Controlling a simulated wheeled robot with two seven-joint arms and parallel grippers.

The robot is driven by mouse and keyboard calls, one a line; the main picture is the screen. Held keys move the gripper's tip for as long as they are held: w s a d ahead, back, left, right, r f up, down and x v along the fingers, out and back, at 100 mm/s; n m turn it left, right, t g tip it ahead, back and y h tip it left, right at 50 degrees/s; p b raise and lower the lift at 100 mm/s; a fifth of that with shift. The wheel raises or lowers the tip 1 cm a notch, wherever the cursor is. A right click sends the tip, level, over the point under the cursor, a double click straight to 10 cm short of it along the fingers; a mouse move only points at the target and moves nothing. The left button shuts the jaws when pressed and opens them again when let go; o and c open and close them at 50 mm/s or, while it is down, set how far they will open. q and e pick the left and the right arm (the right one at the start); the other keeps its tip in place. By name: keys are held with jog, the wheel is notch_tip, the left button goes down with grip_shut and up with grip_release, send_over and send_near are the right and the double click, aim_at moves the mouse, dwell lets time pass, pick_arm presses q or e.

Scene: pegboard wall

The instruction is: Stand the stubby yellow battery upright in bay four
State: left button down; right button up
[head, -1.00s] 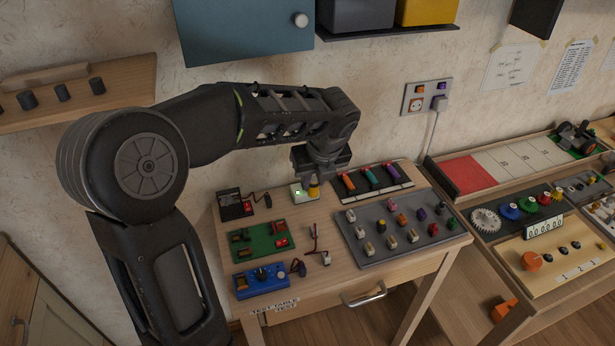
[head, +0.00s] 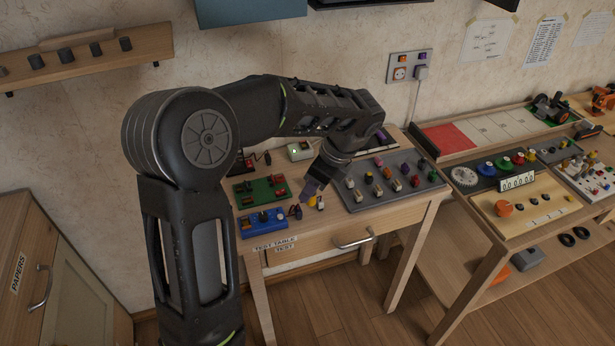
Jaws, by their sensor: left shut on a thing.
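My left gripper (head: 312,189) points down over the front part of the test table (head: 378,216), left of the grey board. It is shut on a small yellow piece (head: 312,201), which looks like the stubby yellow battery; its lower end shows just below the fingers. A small white piece is right beside it, and I cannot tell whether they touch. No bay number is readable, so I cannot tell which place is bay four. My right gripper is out of view.
A grey board (head: 379,200) with several small coloured pieces lies to the right. A blue block (head: 264,222), a green board (head: 258,192) and a white box with a green light (head: 299,151) are on the left and back. My forearm partly hides the back of the table.

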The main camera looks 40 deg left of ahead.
pick_arm(q)
jog(key=d+f+n+g, duration=0.1)
jog(key=d+f+n, duration=0.1)
jog(key=d, duration=0.5)
jog(key=w+d+f+n+g, duration=0.1)
jog(key=d+f+n, duration=0.2)
jog(key=d, duration=0.5)
jog(key=shift+d+f+h, duration=0.3)
jog(key=shift+f+h, duration=0.1)
jog(key=shift+f, duration=0.15)
